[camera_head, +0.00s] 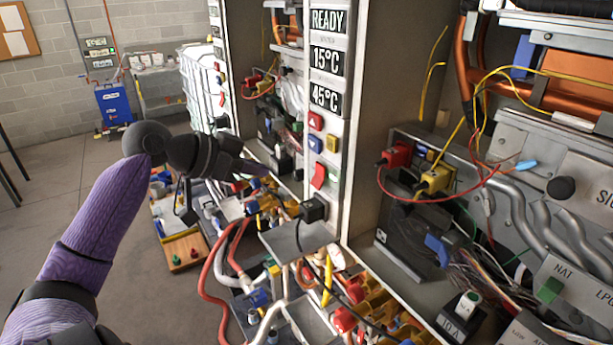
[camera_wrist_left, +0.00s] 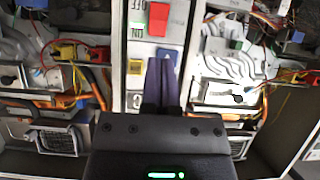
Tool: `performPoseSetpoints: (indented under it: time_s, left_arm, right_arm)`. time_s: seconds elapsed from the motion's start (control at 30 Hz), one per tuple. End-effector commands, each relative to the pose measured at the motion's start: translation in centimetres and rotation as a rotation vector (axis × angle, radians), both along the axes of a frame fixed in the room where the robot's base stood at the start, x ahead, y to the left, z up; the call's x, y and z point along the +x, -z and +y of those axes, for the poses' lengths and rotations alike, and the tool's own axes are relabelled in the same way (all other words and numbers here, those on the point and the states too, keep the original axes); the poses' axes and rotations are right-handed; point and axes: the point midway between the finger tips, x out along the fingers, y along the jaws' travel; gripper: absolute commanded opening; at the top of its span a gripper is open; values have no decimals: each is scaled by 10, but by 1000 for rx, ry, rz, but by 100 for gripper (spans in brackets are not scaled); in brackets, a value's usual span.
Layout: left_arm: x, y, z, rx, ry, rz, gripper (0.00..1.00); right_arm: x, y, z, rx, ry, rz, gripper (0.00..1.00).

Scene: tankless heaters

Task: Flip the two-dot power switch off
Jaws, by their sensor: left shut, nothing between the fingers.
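A red rocker switch (camera_head: 319,175) sits low on the narrow white panel between two open heaters, below the display plates. In the left wrist view the red switch (camera_wrist_left: 158,18) is at the top, beside an OFF mark and a green ON mark that appear upside down. No dot marks are readable, so I cannot tell which heater's switch has two dots. My left gripper (camera_head: 262,170) is shut and empty, its purple fingers pointing right toward the panel. In the wrist view its fingertips (camera_wrist_left: 163,62) overlap the blue button and appear apart from the red switch. My right gripper is not in view.
A red button (camera_head: 315,121), blue button (camera_head: 315,143) and yellow button (camera_head: 332,144) are above the switch. Another heater panel stands farther left. Wires, pipes and valves crowd the space below and both open heaters. The floor at left is mostly clear.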

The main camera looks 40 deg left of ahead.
Motion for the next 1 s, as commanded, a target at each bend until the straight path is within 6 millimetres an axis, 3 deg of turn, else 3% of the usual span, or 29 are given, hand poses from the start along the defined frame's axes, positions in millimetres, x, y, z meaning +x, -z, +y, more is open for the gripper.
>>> performPoseSetpoints:
  time_s: [0.3,0.5,0.7,1.0]
  left_arm:
    - [58,30,-16,-4,-2,-3,0]
    - [86,48,-24,-4,-3,-3,0]
    - [97,57,-28,-1,-1,-1,0]
    - [97,59,-28,-1,-1,-1,0]
  right_arm:
    - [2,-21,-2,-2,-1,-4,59]
    - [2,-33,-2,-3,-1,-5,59]
    - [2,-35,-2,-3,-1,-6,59]
    - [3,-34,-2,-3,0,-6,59]
